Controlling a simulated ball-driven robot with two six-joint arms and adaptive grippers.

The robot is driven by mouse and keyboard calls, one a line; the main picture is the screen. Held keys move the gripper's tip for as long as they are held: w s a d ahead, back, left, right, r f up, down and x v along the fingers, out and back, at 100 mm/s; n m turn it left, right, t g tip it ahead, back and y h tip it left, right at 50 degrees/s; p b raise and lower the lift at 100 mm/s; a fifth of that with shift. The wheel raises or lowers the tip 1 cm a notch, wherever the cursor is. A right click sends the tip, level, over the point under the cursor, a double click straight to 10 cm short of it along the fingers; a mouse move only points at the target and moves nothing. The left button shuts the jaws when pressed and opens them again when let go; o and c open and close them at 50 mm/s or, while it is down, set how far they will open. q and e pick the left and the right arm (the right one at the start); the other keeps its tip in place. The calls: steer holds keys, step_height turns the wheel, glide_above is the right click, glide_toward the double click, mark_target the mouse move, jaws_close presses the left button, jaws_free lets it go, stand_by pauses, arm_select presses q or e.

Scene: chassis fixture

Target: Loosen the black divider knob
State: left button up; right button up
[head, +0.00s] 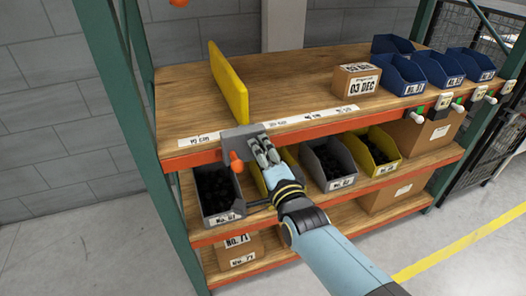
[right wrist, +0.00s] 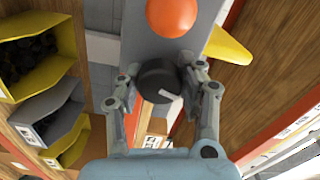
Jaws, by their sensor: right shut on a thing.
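The black divider knob (right wrist: 157,82) shows in the right wrist view, with a pale pointer line toward its lower right. My right gripper (right wrist: 160,88) has a finger on each side of it and is shut on it. In the head view my right gripper (head: 264,152) is at the grey bracket (head: 243,133) on the shelf's front edge, and hides the black knob. The bracket sits at the front end of the upright yellow divider (head: 229,85). An orange knob (head: 236,163) is on the bracket and also shows in the right wrist view (right wrist: 172,15). My left gripper is not in view.
A label strip (head: 285,121) runs along the top shelf's front edge. Grey and yellow bins (head: 328,163) fill the shelf below. A dated box (head: 356,78) and blue bins (head: 402,76) stand at right. The top shelf's middle is clear.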

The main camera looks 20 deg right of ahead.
steer(key=shift+n, duration=2)
steer(key=o, duration=1.2)
steer(key=s, duration=1.2)
steer(key=shift+d, duration=0.15)
